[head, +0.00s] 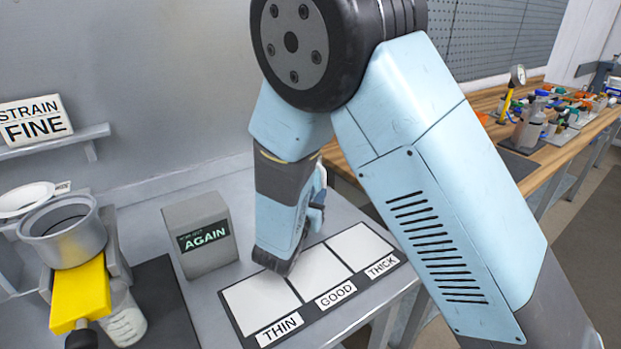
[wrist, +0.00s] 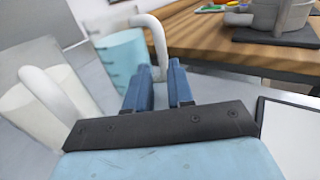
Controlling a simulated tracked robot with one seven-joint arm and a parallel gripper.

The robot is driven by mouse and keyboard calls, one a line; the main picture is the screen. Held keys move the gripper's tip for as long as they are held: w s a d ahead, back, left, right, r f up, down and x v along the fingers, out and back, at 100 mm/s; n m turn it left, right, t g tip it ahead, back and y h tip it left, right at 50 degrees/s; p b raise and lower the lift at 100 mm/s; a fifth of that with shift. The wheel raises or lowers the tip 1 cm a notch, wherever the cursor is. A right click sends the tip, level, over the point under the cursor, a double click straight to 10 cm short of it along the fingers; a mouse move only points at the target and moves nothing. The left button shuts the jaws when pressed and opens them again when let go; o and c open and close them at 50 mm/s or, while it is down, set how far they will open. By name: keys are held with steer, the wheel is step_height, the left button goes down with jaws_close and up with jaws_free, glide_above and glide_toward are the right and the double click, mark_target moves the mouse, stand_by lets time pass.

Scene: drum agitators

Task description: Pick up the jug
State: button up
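In the wrist view a jug (wrist: 122,52) has a pale blue translucent body and a curved white handle (wrist: 153,33). My gripper (wrist: 161,68) points at it. Its two blue fingers stand apart, and the lower end of the handle shows between their tips. I cannot tell whether the fingers touch the handle.
A second whitish vessel (wrist: 35,110) with a white handle stands at the left of the wrist view. A wooden bench (wrist: 215,48) lies beyond. The head view shows a THIN/GOOD/THICK board (head: 262,300), an AGAIN block (head: 200,235) and a yellow-fronted strainer stand (head: 78,295).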

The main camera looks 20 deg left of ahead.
mark_target(323, 185)
steer(key=shift+w+d+r, duration=0.1)
steer(key=shift+w+d, duration=0.1)
steer(key=shift+w, duration=0.7)
steer(key=shift+w+d+f, duration=0.1)
steer(key=shift+w+d, duration=0.05)
steer(key=shift+w, duration=0.75)
steer(key=shift+w+d+r, duration=0.1)
steer(key=shift+w+d, duration=0.1)
steer(key=shift+w, duration=0.7)
steer(key=shift+c, duration=0.4)
jaws_close()
